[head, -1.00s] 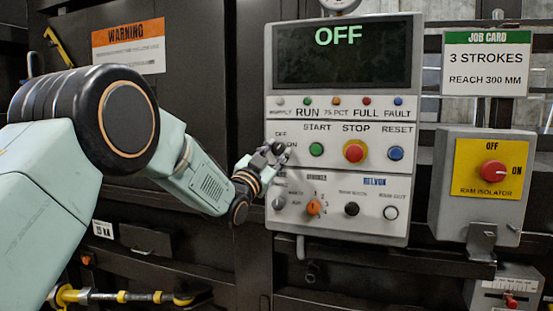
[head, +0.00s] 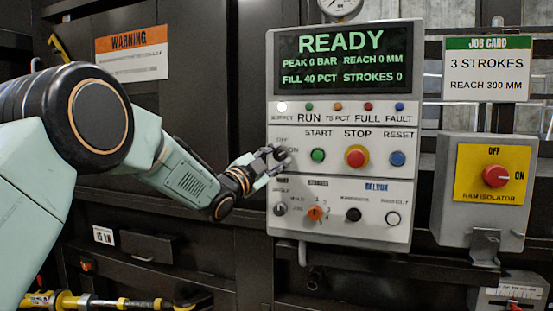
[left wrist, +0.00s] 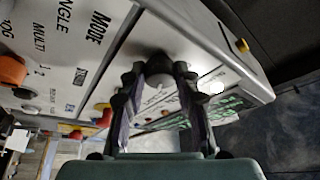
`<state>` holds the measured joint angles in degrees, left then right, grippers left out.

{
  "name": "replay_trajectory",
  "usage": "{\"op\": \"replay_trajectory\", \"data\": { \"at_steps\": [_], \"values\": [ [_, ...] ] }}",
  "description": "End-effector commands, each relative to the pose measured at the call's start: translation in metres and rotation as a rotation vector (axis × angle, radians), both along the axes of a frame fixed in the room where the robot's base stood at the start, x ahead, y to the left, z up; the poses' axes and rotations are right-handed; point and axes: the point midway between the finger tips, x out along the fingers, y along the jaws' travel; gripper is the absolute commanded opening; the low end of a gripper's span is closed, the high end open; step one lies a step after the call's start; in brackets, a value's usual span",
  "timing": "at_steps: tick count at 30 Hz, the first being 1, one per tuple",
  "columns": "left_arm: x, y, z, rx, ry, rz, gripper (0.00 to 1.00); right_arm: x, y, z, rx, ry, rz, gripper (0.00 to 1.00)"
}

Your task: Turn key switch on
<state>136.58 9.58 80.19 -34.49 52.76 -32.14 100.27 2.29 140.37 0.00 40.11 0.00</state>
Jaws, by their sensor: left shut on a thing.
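The key switch (left wrist: 160,68) shows as a dark round part between my finger pads in the left wrist view. In the head view it sits at the left of the control panel (head: 338,170), under the OFF and ON labels, and is mostly hidden by my fingers. My left gripper (head: 277,157) is shut on it, coming in from the lower left; its two fingers also show in the left wrist view (left wrist: 160,80). The display (head: 343,59) reads READY, and the white supply lamp (head: 282,106) is lit. My right gripper is not in view.
Close to the right of my fingers are the green start button (head: 317,155), red stop button (head: 356,156) and blue reset button (head: 397,158). An orange selector (head: 315,213) sits below. The isolator box (head: 484,190) stands apart at the right.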

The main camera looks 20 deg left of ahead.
Motion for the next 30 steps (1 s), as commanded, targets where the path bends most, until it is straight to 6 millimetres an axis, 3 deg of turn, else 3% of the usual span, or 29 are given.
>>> {"op": "replay_trajectory", "data": {
  "at_steps": [8,9,16,26,30],
  "values": [
    [0.0,0.0,-0.002,0.003,0.004,0.0,0.0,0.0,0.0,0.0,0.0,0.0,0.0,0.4],
    [0.0,0.0,-0.002,0.003,0.004,0.0,0.35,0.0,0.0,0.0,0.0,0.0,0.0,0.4],
    [0.0,0.0,-0.001,0.001,0.002,0.0,0.54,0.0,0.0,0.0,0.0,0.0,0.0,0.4],
    [-0.001,0.0,-0.001,0.0,0.001,-0.001,0.54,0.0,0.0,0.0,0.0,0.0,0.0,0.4],
    [-0.011,0.005,-0.003,-0.001,0.002,0.001,0.54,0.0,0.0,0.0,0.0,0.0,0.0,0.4]
  ]
}}
